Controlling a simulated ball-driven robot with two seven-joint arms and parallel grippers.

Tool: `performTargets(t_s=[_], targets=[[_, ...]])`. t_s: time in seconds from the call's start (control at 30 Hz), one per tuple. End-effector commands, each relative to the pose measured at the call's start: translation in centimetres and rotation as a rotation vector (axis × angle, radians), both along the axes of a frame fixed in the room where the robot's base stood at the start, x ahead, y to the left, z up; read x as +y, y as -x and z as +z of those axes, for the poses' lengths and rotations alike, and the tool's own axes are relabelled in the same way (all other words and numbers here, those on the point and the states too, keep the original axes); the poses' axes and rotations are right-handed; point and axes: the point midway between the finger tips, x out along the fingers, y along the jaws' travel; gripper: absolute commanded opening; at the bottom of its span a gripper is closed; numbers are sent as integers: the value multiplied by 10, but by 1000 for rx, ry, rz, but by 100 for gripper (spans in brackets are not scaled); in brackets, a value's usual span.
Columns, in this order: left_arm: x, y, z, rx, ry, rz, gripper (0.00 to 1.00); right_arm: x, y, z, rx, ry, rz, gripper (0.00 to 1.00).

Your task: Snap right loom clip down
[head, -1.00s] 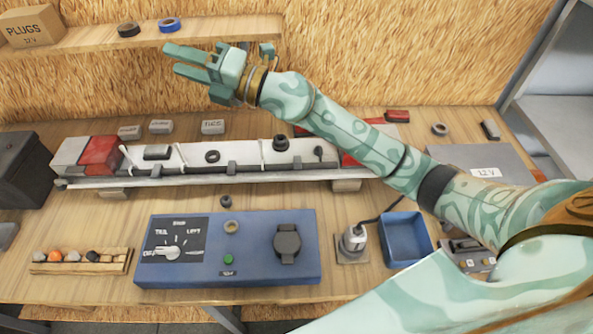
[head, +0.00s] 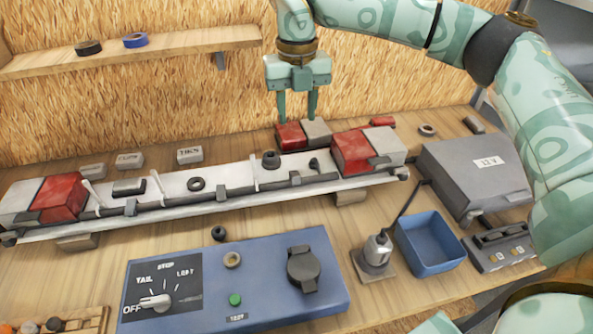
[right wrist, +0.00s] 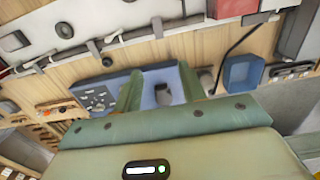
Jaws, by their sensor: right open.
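The white trailer bar (head: 225,182) lies across the bench with a dark loom along its front edge. Several grey clips sit along the loom; the one right of centre (head: 295,179) is on the front edge, and whether it is snapped down is too small to tell. My right gripper (head: 297,112) points down behind the bar, over a red and grey block. Its fingers are apart with nothing between them. In the right wrist view, the gripper (right wrist: 160,92) is also open, and part of the bar (right wrist: 75,30) shows at the top left. My left gripper is not in view.
Red and white lamps stand at the bar's left (head: 60,197) and right (head: 352,152) ends. In front are a blue switch panel (head: 215,300), a blue tray (head: 430,242) and a grey plug on a stand (head: 377,250). A grey 12 V box (head: 470,175) stands at right.

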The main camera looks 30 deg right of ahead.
Motion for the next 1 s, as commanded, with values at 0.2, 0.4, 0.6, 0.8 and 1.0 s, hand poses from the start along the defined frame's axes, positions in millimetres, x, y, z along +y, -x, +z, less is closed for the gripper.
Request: performTargets(t_s=[0.2, 0.4, 0.6, 0.8, 1.0], targets=[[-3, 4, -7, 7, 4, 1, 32, 0, 2, -36, 11, -1, 0, 41], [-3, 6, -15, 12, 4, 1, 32, 1, 2, -89, 11, -1, 0, 41], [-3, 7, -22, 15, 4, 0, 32, 1, 2, -134, 10, -2, 1, 41], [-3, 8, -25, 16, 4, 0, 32, 1, 1, -157, 7, -2, 0, 41], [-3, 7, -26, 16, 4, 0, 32, 1, 1, -162, 6, -2, 0, 41]])
